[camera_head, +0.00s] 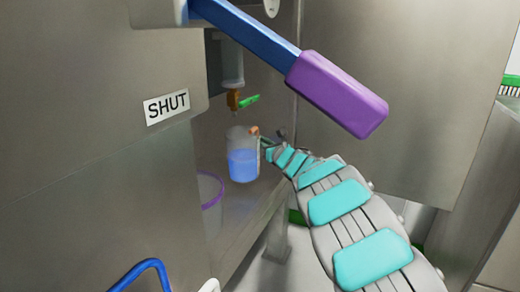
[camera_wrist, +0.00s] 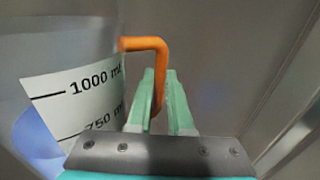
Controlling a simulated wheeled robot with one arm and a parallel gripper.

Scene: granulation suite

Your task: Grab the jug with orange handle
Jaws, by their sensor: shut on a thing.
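The jug (camera_head: 242,160) is clear with blue liquid in it and stands or hangs below a tap in the metal recess. In the wrist view the jug (camera_wrist: 75,90) fills the left side, with 1000 ml and 750 marks on a pale label. Its orange handle (camera_wrist: 148,44) reaches right and bends down between the green fingers of my gripper (camera_wrist: 162,85). My gripper (camera_head: 266,145) is shut on the handle, at the jug's right side. The handle's lower part is hidden behind the fingers. I cannot tell whether the jug's base touches the surface below.
A tap with a green lever (camera_head: 249,99) is just above the jug. A purple-rimmed container (camera_head: 209,202) stands at the lower left. A large purple-gripped lever (camera_head: 338,93) crosses overhead. A SHUT label (camera_head: 166,107) marks the left metal wall.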

